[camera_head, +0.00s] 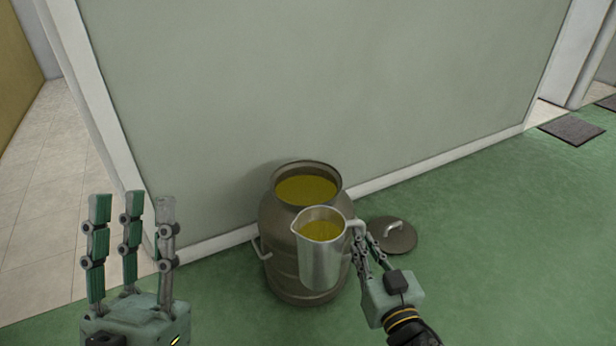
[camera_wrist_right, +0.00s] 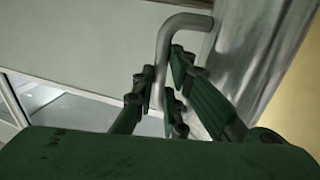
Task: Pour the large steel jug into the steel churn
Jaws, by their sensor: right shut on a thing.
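The steel churn (camera_head: 276,235) stands on the green floor against the wall, its mouth open, with yellow-green oil inside near the top. The large steel jug (camera_head: 320,262) is upright in front of the churn's upper part and also holds oil. My right gripper (camera_head: 364,242) is shut on the jug's handle at its right side. In the right wrist view the fingers close around the handle (camera_wrist_right: 165,50), beside the jug's wall (camera_wrist_right: 255,65). My left gripper (camera_head: 131,205) is open and empty, fingers pointing up, well left of the churn. The jug hides part of the churn's front.
The churn's round lid (camera_head: 398,236) lies on the floor to the right of the churn. The pale green wall (camera_head: 320,90) rises right behind the churn. Dark mats (camera_head: 572,130) lie at the far right.

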